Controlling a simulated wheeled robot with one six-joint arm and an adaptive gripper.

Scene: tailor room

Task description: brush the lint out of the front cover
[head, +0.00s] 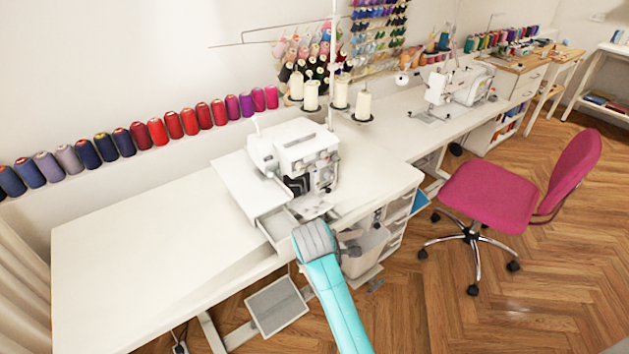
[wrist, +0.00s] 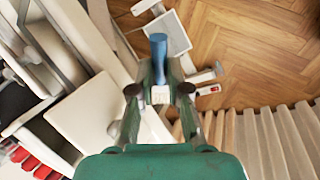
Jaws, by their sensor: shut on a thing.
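The white overlock machine (head: 293,155) stands on the white table, its dark threading area exposed at the front. A pale panel (head: 282,229), which looks like its open front cover, sticks out at the table's front edge; in the wrist view a cream panel (wrist: 85,115) at left looks like the same part. My gripper (wrist: 160,92) is shut on a small brush with a blue handle (wrist: 158,50) and a pale end between the fingers. The brush appears to the right of the panel, apart from it. In the head view my arm hides the gripper. I cannot make out any lint.
Thread cones stand on the machine's rack (head: 338,100). Red spools line the wall. A pale bin (head: 363,250) and a drawer unit (head: 402,210) are under the table, close to my arm. A pedal (head: 277,306) lies below. A pink chair (head: 490,198) stands right. The left tabletop (head: 130,250) is clear.

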